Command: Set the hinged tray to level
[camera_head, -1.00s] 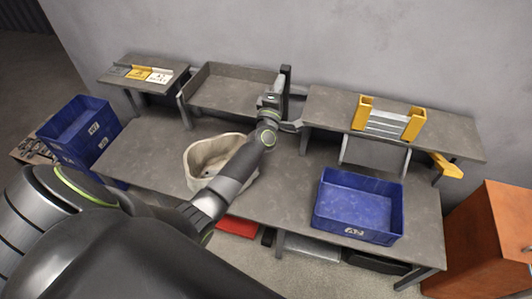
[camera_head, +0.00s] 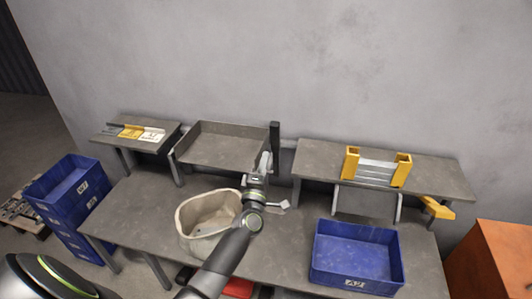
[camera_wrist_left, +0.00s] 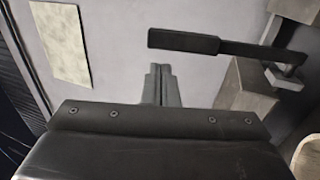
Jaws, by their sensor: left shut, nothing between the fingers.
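The hinged tray (camera_head: 215,148) is a shallow grey tray with raised walls, at the back between two shelves. It looks near level, but I cannot tell its exact tilt. A dark upright post (camera_head: 274,142) stands at its right end. My left gripper (camera_head: 265,162) is by the tray's right front corner, just in front of the post; I cannot tell whether it touches. In the left wrist view its fingers (camera_wrist_left: 160,84) are shut and empty. A black-handled lever (camera_wrist_left: 185,42) lies ahead and to the right of them there. My right gripper is not in view.
A beige bin (camera_head: 190,235) stands on the bench below the tray. A blue crate (camera_head: 357,258) sits at the bench's right. The right shelf (camera_head: 440,178) carries a yellow-ended rack (camera_head: 378,170). Stacked blue crates (camera_head: 68,190) stand at the left.

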